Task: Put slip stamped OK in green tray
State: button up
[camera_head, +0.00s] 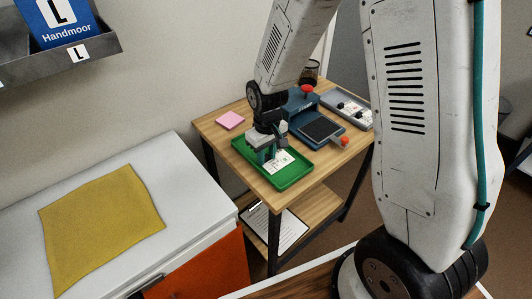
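The green tray (291,182) is on the wooden table, near its front left part. A white slip (281,163) with small dark marks shows inside the tray's outline; the marks are too small to read. My gripper (267,158) points down over the tray, at the slip's left edge. The fingers overlap the slip's edge in the picture. I cannot tell whether they grip it, or whether the slip rests on the tray floor or is just above it.
A blue stamping device (299,104) with a red knob stands behind the tray, beside a dark pad (321,130). A grey tray (365,121) with white pieces is at the back right. A pink pad (230,120) lies left. A clipboard (288,232) is on the lower shelf.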

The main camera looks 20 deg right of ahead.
aim_at(266, 157)
jog(key=shift+o, duration=0.8)
jog(key=shift+r, duration=0.1)
notch_tip(266, 157, up, 11)
jog(key=s+d+r+m, duration=0.2)
jog(key=s+d+r, duration=0.1)
jog(key=s+r, duration=0.75)
jog(key=s+d+r, duration=0.1)
jog(key=s+r, duration=0.1)
jog(key=s, duration=0.5)
jog(key=s+d+r+m+t, duration=0.1)
jog(key=s+r, duration=0.1)
jog(key=s, duration=0.5)
jog(key=shift+d+r+m, duration=0.25)
jog(key=shift+d+m, duration=0.05)
jog(key=shift+d, duration=0.05)
